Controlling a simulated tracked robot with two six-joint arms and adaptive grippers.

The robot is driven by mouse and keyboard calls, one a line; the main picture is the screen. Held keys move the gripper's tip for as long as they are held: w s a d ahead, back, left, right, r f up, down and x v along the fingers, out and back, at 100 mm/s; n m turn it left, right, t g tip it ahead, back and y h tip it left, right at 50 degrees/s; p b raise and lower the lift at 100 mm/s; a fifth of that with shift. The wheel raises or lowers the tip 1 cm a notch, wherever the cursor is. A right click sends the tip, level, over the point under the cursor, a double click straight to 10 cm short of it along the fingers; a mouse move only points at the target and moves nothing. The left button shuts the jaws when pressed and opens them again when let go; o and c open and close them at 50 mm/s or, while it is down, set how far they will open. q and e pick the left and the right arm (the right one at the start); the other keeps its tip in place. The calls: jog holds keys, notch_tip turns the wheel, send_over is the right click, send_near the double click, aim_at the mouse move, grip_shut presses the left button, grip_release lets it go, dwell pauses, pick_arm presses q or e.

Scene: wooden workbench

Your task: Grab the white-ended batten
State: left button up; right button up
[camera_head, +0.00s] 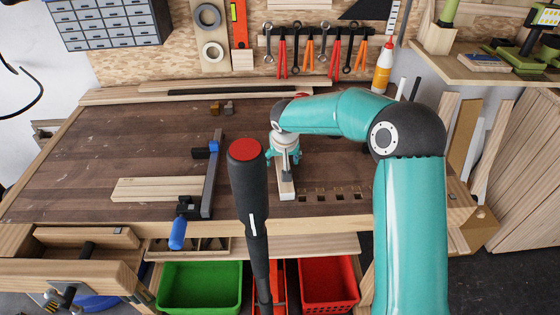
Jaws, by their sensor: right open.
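A short pale batten (286,188) lies on the wooden workbench (90,165), pointing toward the front edge, and its near end looks white. My right gripper (286,167) reaches down over the batten from the right and is open. Its fingers are small in the picture, and they and the wrist hide the far part of the batten. I cannot tell whether the fingers touch it. My left gripper is not in view.
A bar clamp with blue handle (177,234) and pale boards (155,189) lie to the left. Long wood strips (200,90) lie along the back. A white glue bottle (383,68) stands at the back right. Green (200,288) and red (328,285) bins sit below the bench front.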

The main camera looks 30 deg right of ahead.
jog(key=shift+w+f, duration=0.15)
jog(key=shift+f, duration=0.2)
jog(key=shift+c, duration=0.4)
grip_shut()
jog(key=shift+r, duration=0.2)
